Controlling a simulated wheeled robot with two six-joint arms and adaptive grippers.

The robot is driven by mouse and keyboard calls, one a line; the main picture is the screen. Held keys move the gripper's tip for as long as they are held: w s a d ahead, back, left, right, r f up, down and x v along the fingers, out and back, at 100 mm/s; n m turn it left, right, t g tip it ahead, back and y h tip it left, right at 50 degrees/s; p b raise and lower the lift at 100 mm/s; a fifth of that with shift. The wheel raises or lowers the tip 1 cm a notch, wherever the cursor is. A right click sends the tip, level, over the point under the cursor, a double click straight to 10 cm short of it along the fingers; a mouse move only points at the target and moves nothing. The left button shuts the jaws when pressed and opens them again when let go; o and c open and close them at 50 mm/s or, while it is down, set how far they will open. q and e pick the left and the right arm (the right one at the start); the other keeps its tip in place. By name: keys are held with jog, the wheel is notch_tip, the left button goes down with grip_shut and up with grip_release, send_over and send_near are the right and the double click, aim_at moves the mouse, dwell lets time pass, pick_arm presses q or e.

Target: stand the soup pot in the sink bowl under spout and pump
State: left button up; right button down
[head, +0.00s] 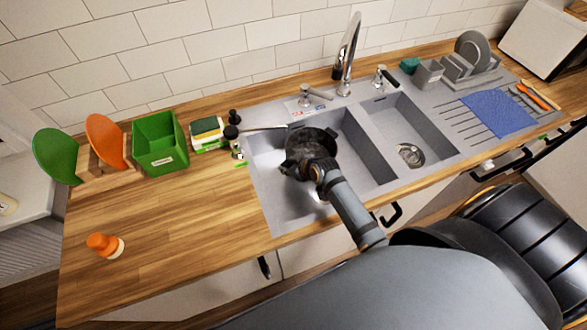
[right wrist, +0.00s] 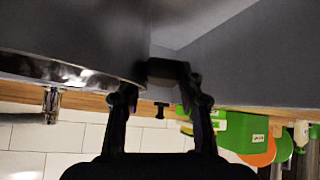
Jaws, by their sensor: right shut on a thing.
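The dark soup pot (head: 309,141) is inside the outline of the left sink bowl (head: 277,195). I cannot tell whether its base touches the bowl floor. My right gripper (head: 318,168) is shut on the pot's near side; its arm hides part of the pot and bowl. In the right wrist view, the fingers (right wrist: 160,90) close beside the pot's grey wall and shiny rim (right wrist: 60,70). The chrome spout (head: 350,48) rises behind the sink. A black-topped pump-like bottle (head: 232,133) stands at the sink's left edge. My left gripper is not in view.
The right sink bowl (head: 397,130) is empty. A sponge holder (head: 207,133) and green bin (head: 160,144) stand left of the sink. A blue cloth (head: 498,113) lies on the drainboard. The left counter is mostly clear.

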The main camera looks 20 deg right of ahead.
jog(key=shift+w+f, duration=0.1)
jog(key=shift+f, duration=2.15)
jog(key=c, duration=0.9)
grip_release()
jog(key=shift+o, duration=0.2)
jog(key=v, duration=0.7)
jog(key=shift+s, duration=0.35)
jog(key=shift+r, duration=0.15)
